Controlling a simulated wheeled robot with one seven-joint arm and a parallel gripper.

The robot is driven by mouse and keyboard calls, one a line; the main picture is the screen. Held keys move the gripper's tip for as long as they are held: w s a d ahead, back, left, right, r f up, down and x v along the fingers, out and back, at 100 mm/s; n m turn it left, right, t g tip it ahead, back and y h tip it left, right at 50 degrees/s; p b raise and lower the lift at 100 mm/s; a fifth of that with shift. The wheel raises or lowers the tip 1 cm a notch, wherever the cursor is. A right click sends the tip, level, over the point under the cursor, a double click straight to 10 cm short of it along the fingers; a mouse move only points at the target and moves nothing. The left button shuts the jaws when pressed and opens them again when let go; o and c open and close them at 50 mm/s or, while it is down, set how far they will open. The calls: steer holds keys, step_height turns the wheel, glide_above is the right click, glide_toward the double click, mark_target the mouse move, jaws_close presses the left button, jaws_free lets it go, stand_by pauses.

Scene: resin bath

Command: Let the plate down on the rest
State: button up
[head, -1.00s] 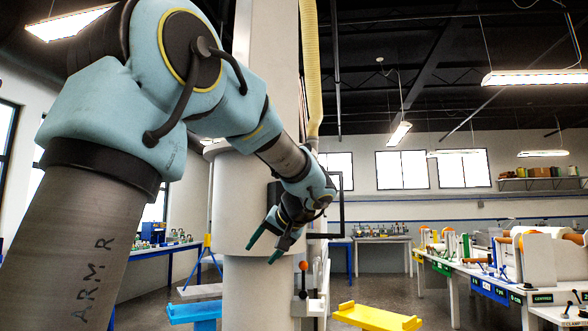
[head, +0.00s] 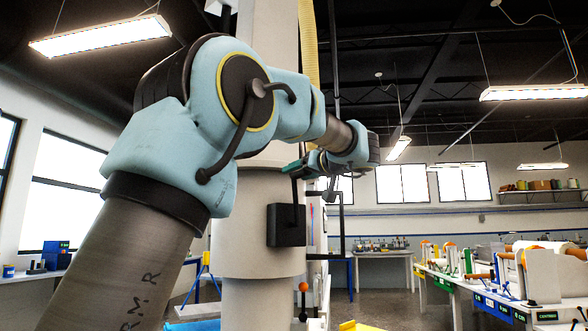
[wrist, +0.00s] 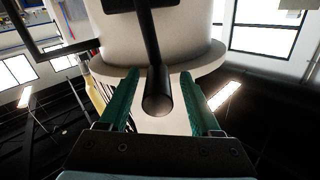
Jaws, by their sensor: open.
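My gripper (head: 294,166) is raised beside the pale column in the head view. In the wrist view its two green fingers (wrist: 159,76) are apart, one on each side of a black rod with a round end (wrist: 158,103). I cannot tell whether either finger touches it. In the head view a black box with a bent arm (head: 286,226) is fixed to the column, its arm reaching up towards the fingers. A yellow piece (head: 358,326) and a blue piece (head: 190,325) are cut by the lower edge. I cannot make out the plate, or which piece is the rest.
The thick column (head: 240,230) stands close to my arm. A thin black frame (head: 341,228) is right of it. Benches with rollers (head: 530,280) line the right; open floor lies between.

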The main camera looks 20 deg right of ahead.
steer(key=shift+p+x, duration=0.35)
steer(key=shift+x, duration=1)
steer(key=shift+c, duration=0.3)
steer(key=c, duration=0.9)
jaws_close()
steer(key=shift+a+r, duration=0.1)
